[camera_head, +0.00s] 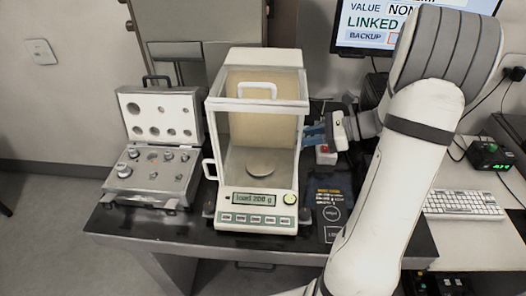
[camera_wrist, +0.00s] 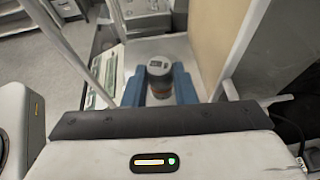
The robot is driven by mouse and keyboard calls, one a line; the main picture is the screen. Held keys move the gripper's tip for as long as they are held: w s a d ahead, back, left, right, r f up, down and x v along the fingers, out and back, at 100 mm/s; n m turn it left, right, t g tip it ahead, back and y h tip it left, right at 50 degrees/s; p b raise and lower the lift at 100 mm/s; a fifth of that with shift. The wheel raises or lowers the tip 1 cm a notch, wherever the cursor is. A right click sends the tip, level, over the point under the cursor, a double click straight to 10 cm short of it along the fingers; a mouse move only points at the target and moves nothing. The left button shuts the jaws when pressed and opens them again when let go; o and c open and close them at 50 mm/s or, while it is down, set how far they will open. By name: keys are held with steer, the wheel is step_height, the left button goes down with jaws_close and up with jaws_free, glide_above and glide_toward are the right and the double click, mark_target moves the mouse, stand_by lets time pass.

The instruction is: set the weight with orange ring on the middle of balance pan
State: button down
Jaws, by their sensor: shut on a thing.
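My gripper (camera_head: 309,135) is at the right side of the balance, its blue fingers at the side opening, higher than the pan. In the wrist view my gripper (camera_wrist: 159,80) is shut on a dark grey weight (camera_wrist: 159,67) with a brownish-orange band low on it, the weight with orange ring. The weight looks upright; I cannot make it out in the head view. The round balance pan (camera_head: 261,169) lies bare inside the glass chamber of the balance (camera_head: 262,214). The balance display reads "load 200 g".
An open weight case (camera_head: 147,184) with several metal weights stands left of the balance. The chamber's front frame and right post are close to my fingers. A monitor (camera_head: 392,22), keyboard (camera_head: 463,204) and small black box (camera_head: 489,155) are to the right.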

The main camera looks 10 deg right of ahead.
steer(key=x, duration=0.7)
steer(key=r+p+x, duration=0.1)
steer(key=x, duration=0.2)
steer(key=shift+s+a, duration=0.2)
steer(key=shift+a, duration=0.5)
steer(key=shift+a+f+p, duration=0.15)
steer(key=shift+f, duration=0.9)
steer(key=shift+a+f+p, duration=0.1)
steer(key=shift+f+p, duration=0.05)
steer(key=shift+f, duration=0.9)
steer(key=shift+f, duration=0.2)
steer(key=c, duration=1.2)
jaws_free()
steer(key=shift+r, duration=0.1)
